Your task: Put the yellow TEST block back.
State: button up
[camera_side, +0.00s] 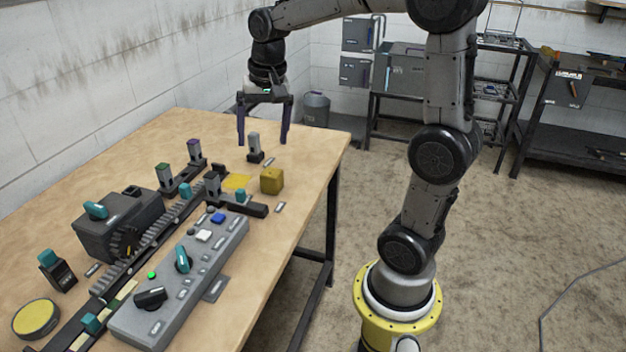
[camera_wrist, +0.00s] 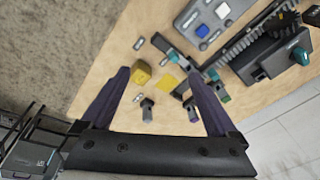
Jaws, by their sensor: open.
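The yellow block (camera_side: 271,180) sits on the wooden table near its right edge, just right of a flat yellow patch (camera_side: 237,182). In the wrist view the yellow block (camera_wrist: 141,73) lies beyond my fingertips, with the yellow patch (camera_wrist: 169,82) beside it. Any lettering on the block is too small to read. My gripper (camera_side: 263,143) is open and empty, above the far part of the table. It also shows in the wrist view (camera_wrist: 160,75), its two dark fingers spread wide. A small grey post (camera_side: 254,147) stands below and between the fingers.
A grey control panel (camera_side: 190,275) with a blue button, white button and teal knob lies in front. A toothed rack (camera_side: 150,240) runs beside a dark box (camera_side: 115,225). Grey posts with green and purple tops (camera_side: 195,152) stand at the left. The table's far right corner is clear.

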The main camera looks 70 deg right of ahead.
jog(key=s+a+f+n+t, duration=0.1)
jog(key=s+a+n+t, duration=0.2)
jog(key=s+a+n, duration=0.8)
jog(key=s+a, duration=0.1)
jog(key=s, duration=0.4)
jog(key=shift+f+t+y, duration=0.15)
jog(key=shift+t+y, duration=0.15)
jog(key=shift+y, duration=0.1)
dwell(1.0)
